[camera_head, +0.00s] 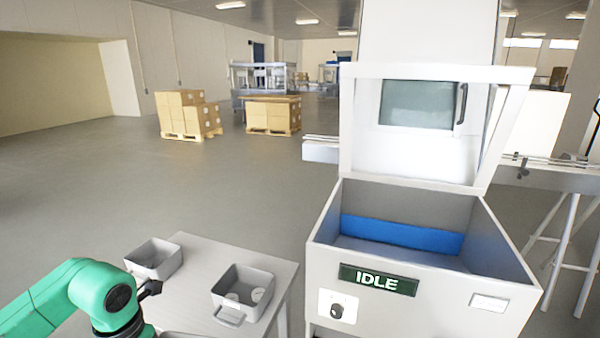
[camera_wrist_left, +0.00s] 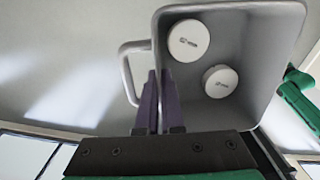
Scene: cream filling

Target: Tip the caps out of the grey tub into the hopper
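A grey tub (camera_head: 155,258) is at the left of the table in the head view, with my left gripper (camera_head: 151,288) at its near side. The left wrist view shows a grey tub (camera_wrist_left: 262,75) with a side handle (camera_wrist_left: 125,75) and two white caps, an upper cap (camera_wrist_left: 188,40) and a lower cap (camera_wrist_left: 220,81), inside. My left gripper's purple fingers (camera_wrist_left: 160,88) are close together at the tub's handle-side wall and look shut on it. Whether the tub touches the table is unclear. The hopper (camera_head: 425,285) stands at the right, open on top. My right gripper is not in view.
A second grey tub (camera_head: 243,288) with white caps inside stands on the light grey table (camera_head: 205,255). The hopper's front has an IDLE display (camera_head: 378,280) and a knob (camera_head: 336,311). Its raised white hood (camera_head: 420,125) rises behind the opening. Boxed pallets stand far back.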

